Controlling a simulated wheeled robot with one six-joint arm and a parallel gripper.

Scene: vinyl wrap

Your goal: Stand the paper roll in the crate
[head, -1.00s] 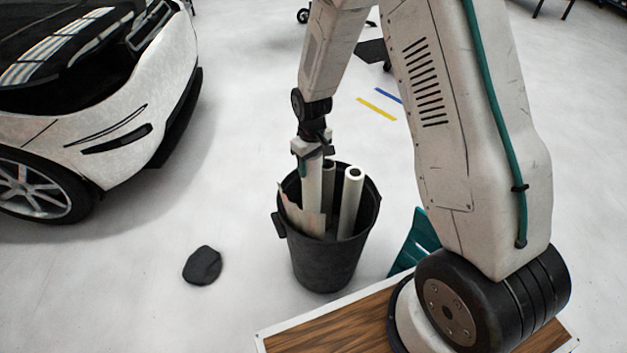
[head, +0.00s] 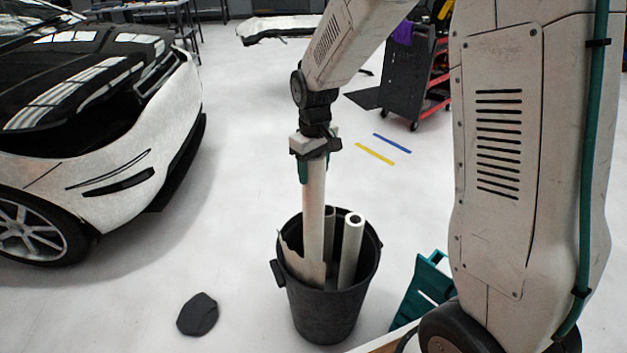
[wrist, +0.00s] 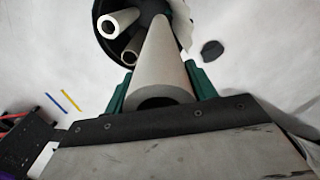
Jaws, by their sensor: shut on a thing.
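My gripper (head: 308,170) is shut on a long pale paper roll (head: 314,207), gripping it near its top end. The roll hangs nearly upright, and its lower part is inside a black bin (head: 330,312). In the wrist view the roll (wrist: 163,65) runs away between the teal fingers (wrist: 160,90), its open near end facing me. A teal slotted object (head: 425,290), perhaps the crate, stands right of the bin, partly hidden by my arm.
Two other rolls, one in front (head: 350,250), and a torn sheet (head: 301,268) stand in the bin. A dark flat piece (head: 197,314) lies on the floor. A white car (head: 100,130) is at left, a red-and-black cart (head: 415,75) behind.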

